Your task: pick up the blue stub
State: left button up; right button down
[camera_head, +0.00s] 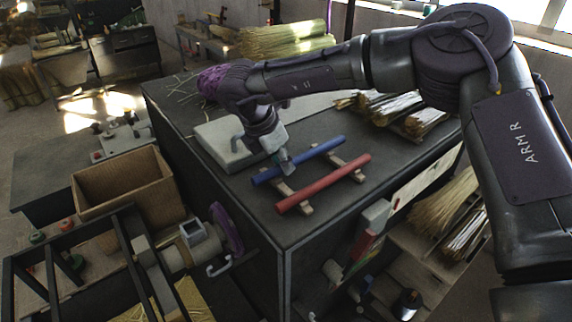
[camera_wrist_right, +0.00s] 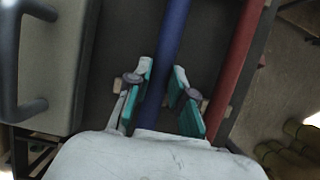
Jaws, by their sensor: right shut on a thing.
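The blue stub (camera_head: 318,152) is a long, thin rod on the dark worktop. It lies across two small wooden rests, beside and roughly parallel to a red stub (camera_head: 325,184). My right gripper (camera_head: 284,163) comes down from above onto the blue stub near its left end. In the right wrist view, the blue stub (camera_wrist_right: 167,60) runs between the two teal-padded fingers (camera_wrist_right: 165,92), which are shut on it. I cannot tell whether it is lifted off the rests. The red stub (camera_wrist_right: 238,65) lies to the right, apart from the fingers. My left gripper is not in view.
A pale case with a handle (camera_head: 222,147) stands left of the stubs. Straw bundles (camera_head: 392,108) lie at the back right of the worktop (camera_head: 232,195). A cardboard box (camera_head: 125,185) and a machine with a purple disc (camera_head: 226,229) stand beyond the worktop's left edge.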

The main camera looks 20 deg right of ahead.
jog(key=r+b, duration=0.2)
jog(key=d+r+b, duration=0.1)
jog(key=shift+s+r, duration=0.25)
jog(key=shift+s, duration=0.1)
jog(key=s+d+r+b, duration=0.5)
jog(key=s+d+r, duration=0.1)
jog(key=d, duration=0.2)
jog(key=shift+d+r, duration=0.2)
jog(key=shift+r, duration=0.15)
jog(key=shift+s+f, duration=0.1)
